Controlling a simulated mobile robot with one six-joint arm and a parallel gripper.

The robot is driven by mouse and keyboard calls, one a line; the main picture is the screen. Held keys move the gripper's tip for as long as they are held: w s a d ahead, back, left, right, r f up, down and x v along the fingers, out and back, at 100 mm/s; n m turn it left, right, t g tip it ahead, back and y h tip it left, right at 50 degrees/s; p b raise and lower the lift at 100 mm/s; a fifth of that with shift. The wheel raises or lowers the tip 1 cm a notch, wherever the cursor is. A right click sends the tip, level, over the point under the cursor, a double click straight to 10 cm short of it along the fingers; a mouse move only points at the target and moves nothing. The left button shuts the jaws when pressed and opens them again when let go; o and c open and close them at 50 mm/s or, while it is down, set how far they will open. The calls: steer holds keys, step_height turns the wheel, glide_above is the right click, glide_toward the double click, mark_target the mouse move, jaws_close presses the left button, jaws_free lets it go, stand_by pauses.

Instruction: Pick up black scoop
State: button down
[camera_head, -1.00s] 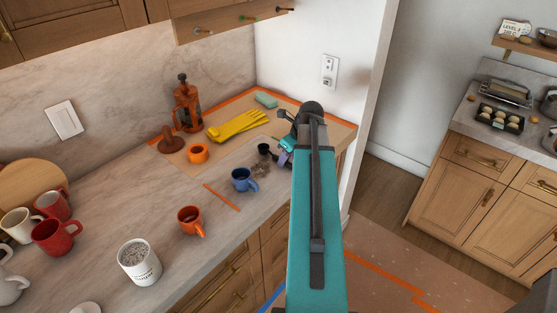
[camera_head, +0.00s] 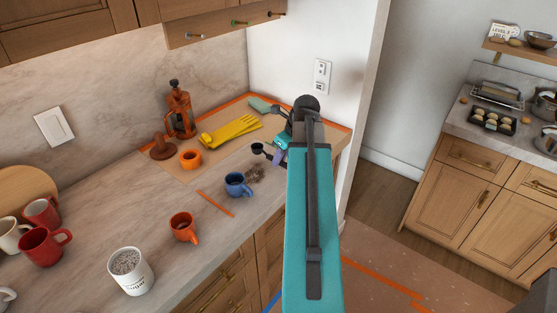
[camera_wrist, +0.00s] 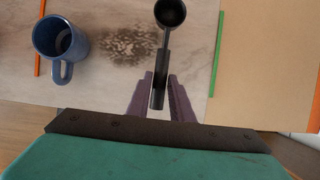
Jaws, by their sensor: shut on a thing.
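The black scoop (camera_wrist: 170,14) shows in the wrist view with its round bowl at the top and its handle pointing down toward me. My gripper (camera_wrist: 159,92) has its two purple fingers closed on the handle. In the head view the scoop (camera_head: 257,147) sticks out to the left of my gripper (camera_head: 277,156), over the counter near its front right part. Dark scattered grounds lie on the counter beside the scoop. Whether the scoop touches the counter is hard to tell. My arm hides part of the counter behind it.
A blue mug (camera_head: 236,186) stands close by, left of the scoop; it also shows in the wrist view (camera_wrist: 60,38). A wall rises behind my arm.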

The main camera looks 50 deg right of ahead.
steer(key=s+a+b, duration=0.1)
steer(key=s+a, duration=0.1)
steer(key=s+a+b, duration=0.1)
steer(key=s+a, duration=0.1)
steer(key=s, duration=0.1)
steer(key=shift+s+a+r+b, duration=0.1)
steer(key=shift+s+b, duration=0.1)
steer(key=shift+b, duration=1.15)
steer(key=shift+b, duration=0.4)
steer(key=s+b, duration=0.1)
steer(key=b, duration=0.2)
steer(key=a+b, duration=0.1)
steer(key=b, duration=0.3)
steer(key=shift+s+a, duration=0.15)
steer(key=shift+s, duration=0.2)
steer(key=shift+s+a+r+b, duration=0.25)
steer(key=shift+s+a+b, duration=0.75)
steer(key=shift+b, duration=0.7)
steer(key=shift+s+a+r+b, duration=0.25)
steer(key=shift+s+a+b, duration=0.45)
steer(key=shift+s+b, duration=0.7)
steer(key=shift+w, duration=0.25)
